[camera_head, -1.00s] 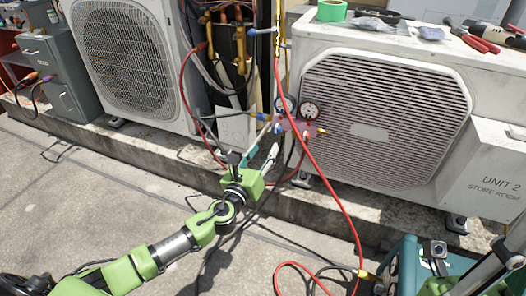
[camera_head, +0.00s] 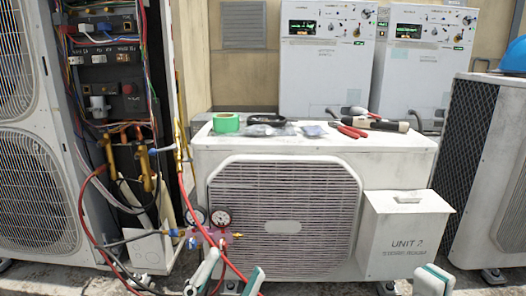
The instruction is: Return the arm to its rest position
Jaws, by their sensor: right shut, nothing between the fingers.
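My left gripper (camera_head: 231,277) shows at the bottom edge, its two pale, teal-edged fingers spread apart. It is in front of the manifold gauges (camera_head: 220,218), and a red hose passes behind or between the fingers; I cannot tell which. My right gripper (camera_head: 433,279) shows at the bottom right, with its fingers together and empty, in front of the UNIT 2 box (camera_head: 405,232). The rest of both arms is below the frame.
The white condenser (camera_head: 380,150) carries green tape (camera_head: 226,123), red-handled pliers (camera_head: 347,129) and other small items. An open wiring panel (camera_head: 110,60) with hoses stands at left. Two white cabinets (camera_head: 325,75) stand behind, and another condenser (camera_head: 480,150) is at right.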

